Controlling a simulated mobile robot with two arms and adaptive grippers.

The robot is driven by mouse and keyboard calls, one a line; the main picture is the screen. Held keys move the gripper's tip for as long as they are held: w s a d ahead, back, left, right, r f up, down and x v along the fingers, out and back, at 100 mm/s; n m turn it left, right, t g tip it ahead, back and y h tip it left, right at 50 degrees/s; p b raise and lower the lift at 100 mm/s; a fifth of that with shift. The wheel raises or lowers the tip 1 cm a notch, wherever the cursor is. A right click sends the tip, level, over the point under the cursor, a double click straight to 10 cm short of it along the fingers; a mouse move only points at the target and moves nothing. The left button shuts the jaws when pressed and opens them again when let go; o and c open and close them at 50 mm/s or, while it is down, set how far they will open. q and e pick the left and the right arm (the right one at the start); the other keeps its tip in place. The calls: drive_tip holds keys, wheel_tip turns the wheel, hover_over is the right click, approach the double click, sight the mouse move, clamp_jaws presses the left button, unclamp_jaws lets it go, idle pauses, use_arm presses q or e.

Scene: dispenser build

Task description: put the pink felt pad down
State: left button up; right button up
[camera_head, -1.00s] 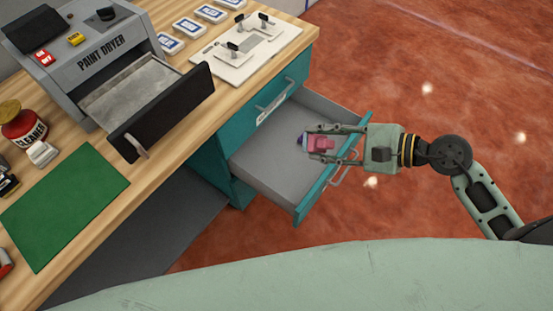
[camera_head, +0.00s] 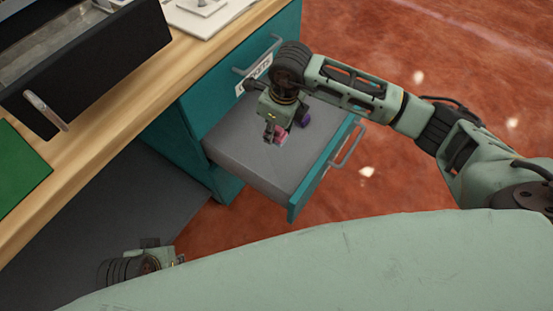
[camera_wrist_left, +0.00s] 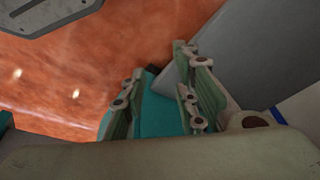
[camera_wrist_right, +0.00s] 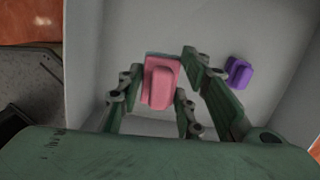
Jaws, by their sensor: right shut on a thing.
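The pink felt pad (camera_head: 282,135) is between the fingers of my right gripper (camera_head: 274,137), which points down into the open drawer. In the right wrist view the pink pad (camera_wrist_right: 161,82) sits between the fingertips, over the drawer's grey floor. Whether it touches the floor I cannot tell. A purple piece (camera_wrist_right: 238,72) lies on the drawer floor to the right of the pad; it also shows in the head view (camera_head: 304,119). My left gripper (camera_wrist_left: 158,65) is empty with its fingers apart; in the head view only part of it shows at the lower left.
The open drawer (camera_head: 245,160) extends from a teal cabinet (camera_head: 212,108) under the wooden worktop (camera_head: 110,115). A paint dryer with a black front (camera_head: 85,60) and a green mat (camera_head: 18,170) are on the worktop. The red floor right of the drawer is clear.

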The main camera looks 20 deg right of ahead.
sight(275, 153)
use_arm(q)
drive_tip(key=shift+s+r, duration=0.1)
drive_tip(key=shift+r, duration=0.45)
use_arm(e)
drive_tip(key=shift+w+d+f+m, duration=0.15)
drive_tip(key=shift+w+d+m, duration=0.15)
drive_tip(key=shift+w+d, duration=0.1)
